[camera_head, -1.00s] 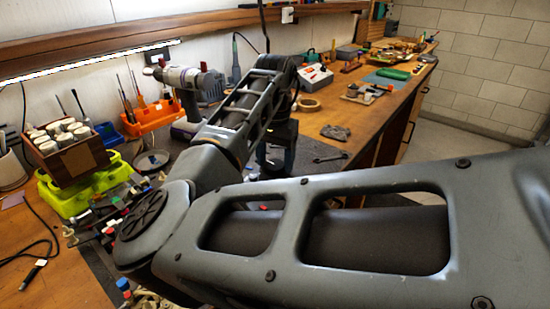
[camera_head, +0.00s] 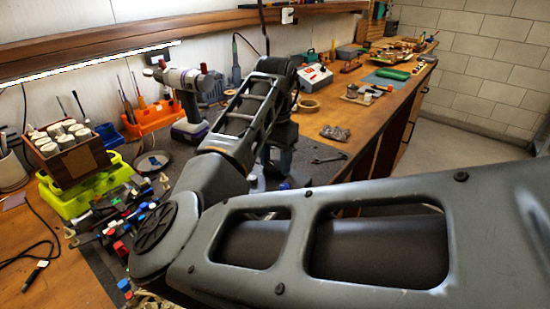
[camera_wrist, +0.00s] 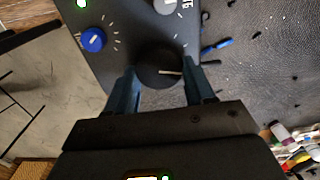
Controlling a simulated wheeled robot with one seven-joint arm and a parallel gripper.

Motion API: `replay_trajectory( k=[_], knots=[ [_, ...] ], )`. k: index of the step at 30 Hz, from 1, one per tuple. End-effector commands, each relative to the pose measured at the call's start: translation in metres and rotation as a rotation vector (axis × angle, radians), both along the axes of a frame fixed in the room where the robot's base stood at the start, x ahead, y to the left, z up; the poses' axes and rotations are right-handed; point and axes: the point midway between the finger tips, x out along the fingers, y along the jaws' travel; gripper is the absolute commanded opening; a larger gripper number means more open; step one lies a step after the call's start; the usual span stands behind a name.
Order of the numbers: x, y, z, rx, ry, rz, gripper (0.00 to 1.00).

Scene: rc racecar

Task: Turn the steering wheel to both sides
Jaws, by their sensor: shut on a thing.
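The steering wheel appears to be the round black knob (camera_wrist: 158,64) with a pale pointer line, on a dark panel (camera_wrist: 120,35) in the wrist view. My gripper (camera_wrist: 163,77) has one blue finger on each side of the knob and is shut on it. In the head view, my arm runs across the picture, and its far end points down over the dark mat.
A blue knob (camera_wrist: 93,39) and a silver knob (camera_wrist: 165,5) sit on the panel near the black one. The right-hand floor is clear.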

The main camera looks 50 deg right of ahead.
Motion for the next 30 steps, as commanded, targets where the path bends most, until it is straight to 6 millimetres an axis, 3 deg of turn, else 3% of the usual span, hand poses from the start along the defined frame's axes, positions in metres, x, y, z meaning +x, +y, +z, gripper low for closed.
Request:
replay_trajectory(
  k=[15, 30],
  knots=[
    [-0.0016, 0.0003, 0.0007, -0.001, -0.001, -0.398, 0.23],
    [-0.0026, 0.0005, 0.0004, 0.0, 0.0, -0.547, 0.23]
  ],
)
